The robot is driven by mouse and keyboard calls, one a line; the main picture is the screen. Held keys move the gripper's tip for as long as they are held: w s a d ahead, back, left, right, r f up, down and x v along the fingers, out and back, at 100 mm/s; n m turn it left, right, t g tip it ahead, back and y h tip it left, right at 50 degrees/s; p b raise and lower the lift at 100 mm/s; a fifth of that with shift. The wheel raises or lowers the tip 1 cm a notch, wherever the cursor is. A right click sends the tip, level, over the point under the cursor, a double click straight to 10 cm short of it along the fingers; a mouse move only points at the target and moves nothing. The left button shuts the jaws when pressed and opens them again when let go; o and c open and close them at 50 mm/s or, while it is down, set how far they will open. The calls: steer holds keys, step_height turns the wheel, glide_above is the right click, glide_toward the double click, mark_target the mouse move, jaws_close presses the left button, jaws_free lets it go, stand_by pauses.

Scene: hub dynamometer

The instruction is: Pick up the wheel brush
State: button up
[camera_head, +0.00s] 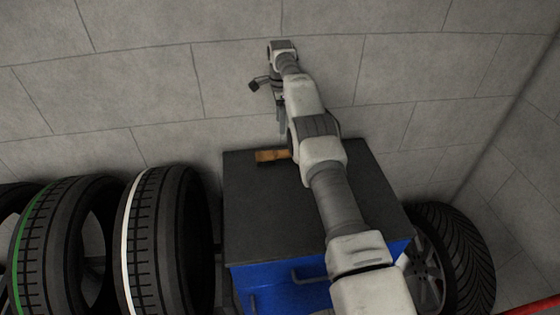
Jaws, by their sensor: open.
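The wheel brush (271,156) lies on the dark top of a blue cabinet (262,200). Only an orange-brown part with a darker left end shows; my arm covers its right side. My gripper (281,133) is above and close to the brush, pointing down, in front of the wall. It is open, though its fingers look small and partly merge with each other in this view. I see nothing between the fingers. I cannot tell the exact height of the fingertips over the brush.
Several tires stand at the left, one with a white stripe (128,240) and one with a green stripe (22,250). A wheel with a tire (462,255) leans right of the cabinet. A block wall (230,80) rises close behind. The left cabinet top is clear.

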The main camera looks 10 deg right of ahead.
mark_target(283, 152)
step_height(283, 152, down, 9)
steer(key=b, duration=0.8)
steer(key=shift+r, duration=0.1)
steer(key=shift+s+d+f+b, duration=0.2)
steer(key=shift+f+b, duration=0.2)
steer(key=shift+f, duration=0.25)
steer(key=shift+s+d+f+b, duration=0.15)
steer(key=shift+f+b, duration=0.25)
steer(key=shift+f, duration=1.5)
jaws_close()
